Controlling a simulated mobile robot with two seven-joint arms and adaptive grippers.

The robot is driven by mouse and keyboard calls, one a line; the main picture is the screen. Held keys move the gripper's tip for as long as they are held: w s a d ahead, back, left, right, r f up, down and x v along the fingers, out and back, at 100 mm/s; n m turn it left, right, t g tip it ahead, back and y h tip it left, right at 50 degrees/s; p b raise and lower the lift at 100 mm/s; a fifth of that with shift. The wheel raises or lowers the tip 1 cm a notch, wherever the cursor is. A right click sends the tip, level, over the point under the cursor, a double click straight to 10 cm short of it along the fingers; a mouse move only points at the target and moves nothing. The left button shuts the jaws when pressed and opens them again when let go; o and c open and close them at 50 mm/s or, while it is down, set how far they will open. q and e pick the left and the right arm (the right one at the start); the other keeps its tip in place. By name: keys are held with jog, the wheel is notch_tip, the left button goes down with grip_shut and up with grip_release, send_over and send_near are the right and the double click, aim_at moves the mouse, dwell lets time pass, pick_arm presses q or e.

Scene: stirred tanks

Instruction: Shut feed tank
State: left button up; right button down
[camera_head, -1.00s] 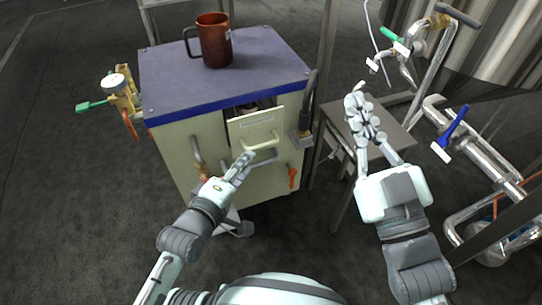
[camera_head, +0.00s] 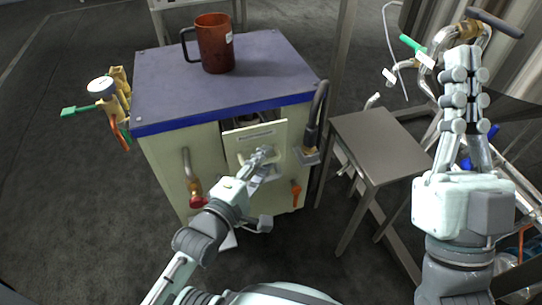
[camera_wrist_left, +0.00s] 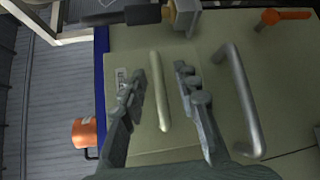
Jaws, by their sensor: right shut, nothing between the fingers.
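A cream cabinet (camera_head: 170,165) with a blue-edged purple top has a small cream front panel (camera_head: 238,140). Dark space shows above the panel's top edge, so it stands partly open. In the left wrist view, my left gripper (camera_wrist_left: 165,78) is open, with one finger on each side of the pale bar handle (camera_wrist_left: 158,92); contact is unclear. My right gripper (camera_head: 463,55) is shut and empty, raised at the right.
A brown mug (camera_head: 216,45) stands on the cabinet top. A gauge with brass valve (camera_head: 103,88) juts out at left. A grey side table (camera_head: 375,145) is bare. Steel pipes (camera_head: 475,35) crowd the right. A metal bar handle (camera_wrist_left: 240,100) is beside my left fingers.

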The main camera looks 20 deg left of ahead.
aim_at(256, 149)
jog(key=shift+d+r, duration=0.1)
pick_arm(q)
grip_shut()
dwell(0.4)
